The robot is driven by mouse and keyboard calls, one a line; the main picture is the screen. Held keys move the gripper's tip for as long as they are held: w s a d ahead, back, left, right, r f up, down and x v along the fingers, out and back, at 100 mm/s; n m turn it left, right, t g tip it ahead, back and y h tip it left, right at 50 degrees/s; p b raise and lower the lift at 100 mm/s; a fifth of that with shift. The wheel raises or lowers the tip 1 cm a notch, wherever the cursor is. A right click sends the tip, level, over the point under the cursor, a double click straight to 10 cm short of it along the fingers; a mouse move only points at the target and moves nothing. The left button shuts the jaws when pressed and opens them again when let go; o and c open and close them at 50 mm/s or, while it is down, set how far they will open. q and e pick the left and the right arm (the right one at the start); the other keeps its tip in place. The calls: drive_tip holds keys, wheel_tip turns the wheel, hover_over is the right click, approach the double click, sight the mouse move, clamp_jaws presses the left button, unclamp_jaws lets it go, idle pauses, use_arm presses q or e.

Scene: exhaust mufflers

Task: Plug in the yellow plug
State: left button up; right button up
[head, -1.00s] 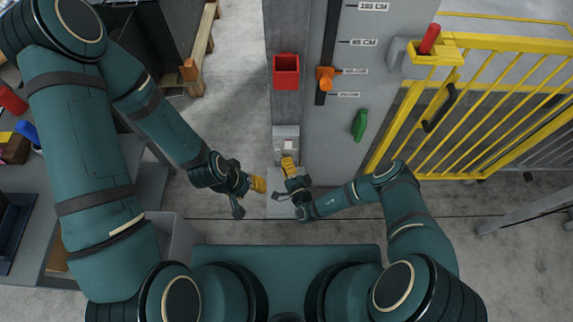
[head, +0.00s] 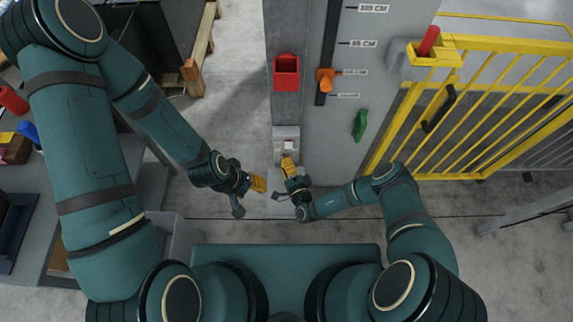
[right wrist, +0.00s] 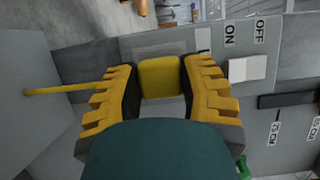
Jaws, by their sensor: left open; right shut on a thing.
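The yellow plug (right wrist: 161,77) sits between the two yellow-tipped fingers of my right gripper (right wrist: 160,95) in the right wrist view, and the gripper is shut on it. Beyond the plug is a grey panel (right wrist: 150,48); I cannot tell whether the plug touches it. A yellow cable (right wrist: 55,90) runs off to the left. In the head view my right gripper (head: 288,166) is just below the grey box (head: 285,132) on the post, and hides the plug. My left gripper (head: 256,184) is open, left of and slightly lower than the right one.
A white switch (right wrist: 247,68) beside ON and OFF labels is to the right of the plug. A red bin (head: 286,72) hangs on the post above the box. A green handle (head: 360,125) and a yellow gate (head: 480,100) stand to the right.

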drive_tip(key=shift+w, duration=0.6)
idle(0.4)
drive_tip(key=o, duration=1.1)
